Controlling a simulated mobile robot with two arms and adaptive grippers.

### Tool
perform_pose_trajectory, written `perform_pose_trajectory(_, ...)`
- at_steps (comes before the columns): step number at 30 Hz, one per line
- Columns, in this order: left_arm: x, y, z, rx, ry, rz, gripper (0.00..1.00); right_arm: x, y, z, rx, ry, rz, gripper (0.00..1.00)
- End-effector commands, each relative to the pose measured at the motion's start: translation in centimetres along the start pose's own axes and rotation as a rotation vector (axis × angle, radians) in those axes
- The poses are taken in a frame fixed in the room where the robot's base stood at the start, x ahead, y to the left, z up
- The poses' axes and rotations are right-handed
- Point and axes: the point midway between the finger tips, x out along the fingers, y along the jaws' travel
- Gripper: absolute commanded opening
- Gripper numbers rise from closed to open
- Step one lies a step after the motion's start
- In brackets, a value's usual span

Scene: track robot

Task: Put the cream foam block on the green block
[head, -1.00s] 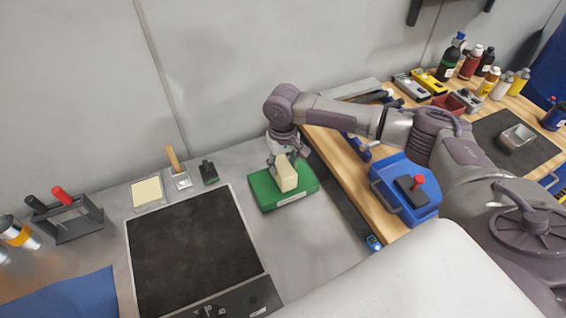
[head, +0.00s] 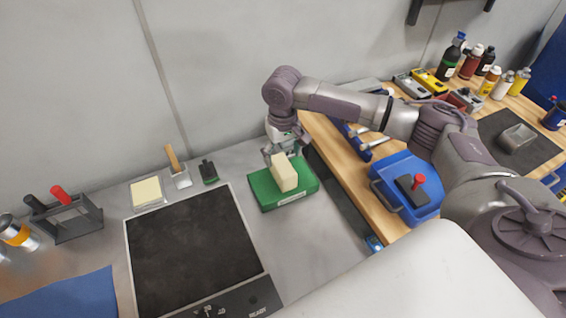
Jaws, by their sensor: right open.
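The cream foam block (head: 284,173) rests on the green block (head: 299,197), standing on its top face near the middle. The green block lies flat on the grey metal bench. My right gripper (head: 280,155) is open and just above and behind the cream foam block, its fingers partly hidden by the block. I cannot tell whether a finger still touches it. My left gripper is not in view.
A blue tray (head: 408,190) stands right on the wooden bench. Bare metal lies in front of the green block.

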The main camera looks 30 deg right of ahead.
Motion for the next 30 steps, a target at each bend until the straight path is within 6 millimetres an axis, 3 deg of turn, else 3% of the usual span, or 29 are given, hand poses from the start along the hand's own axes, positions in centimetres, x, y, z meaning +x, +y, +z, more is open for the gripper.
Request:
perform_pose_trajectory(6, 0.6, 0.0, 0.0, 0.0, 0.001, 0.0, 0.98, -4.7, 0.0, -0.1, 0.0, 0.003, -0.001, 0.75)
perform_pose_trajectory(12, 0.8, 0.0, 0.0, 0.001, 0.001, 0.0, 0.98, -7.4, 0.0, -0.1, 0.001, 0.001, 0.0, 0.75)
perform_pose_trajectory(30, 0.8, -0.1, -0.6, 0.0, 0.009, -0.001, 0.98, -7.9, -0.2, 0.1, -0.006, -0.001, -0.001, 0.75)
